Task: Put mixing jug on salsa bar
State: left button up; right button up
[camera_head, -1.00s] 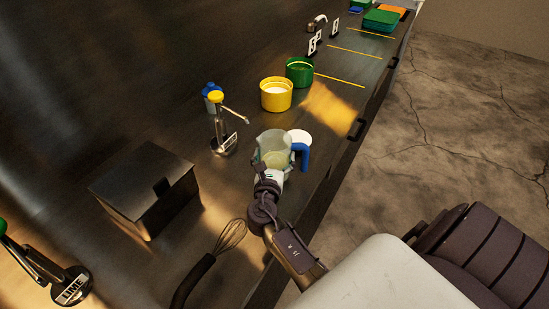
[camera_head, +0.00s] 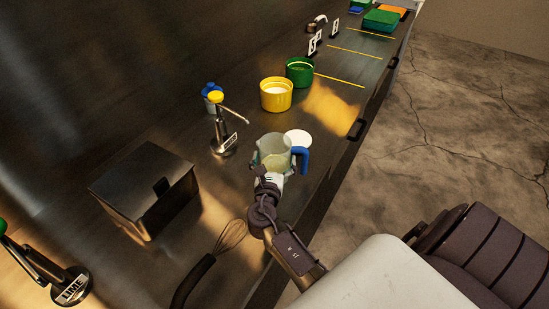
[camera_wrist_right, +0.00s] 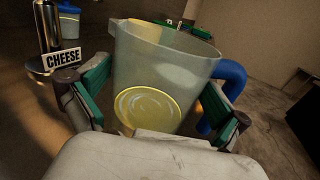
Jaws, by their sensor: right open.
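The mixing jug (camera_head: 274,150) is a translucent pale-green jug with a blue handle (camera_head: 302,160), upright on the steel counter (camera_head: 185,125). In the right wrist view the jug (camera_wrist_right: 165,75) fills the middle, with a yellow disc shape low on its near side. My right gripper (camera_head: 270,165) is at the jug's near side. Its green-padded fingers are open, one on each side of the jug, and the blue handle (camera_wrist_right: 228,90) is by the right finger. I cannot tell whether the pads touch the jug. My left gripper is not in view. No surface is clearly identifiable as the salsa bar.
A white disc (camera_head: 298,137) lies beside the jug. A pump dispenser (camera_head: 222,130), a yellow tub (camera_head: 276,95) and a green tub (camera_head: 299,71) stand farther back. A metal box (camera_head: 145,190) and a whisk (camera_head: 229,238) are nearer. The counter edge runs along the right.

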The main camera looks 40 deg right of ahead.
jog(key=b+v, duration=0.2)
jog(key=v, duration=1)
jog(key=shift+b, duration=0.35)
jog(key=shift+w, duration=0.1)
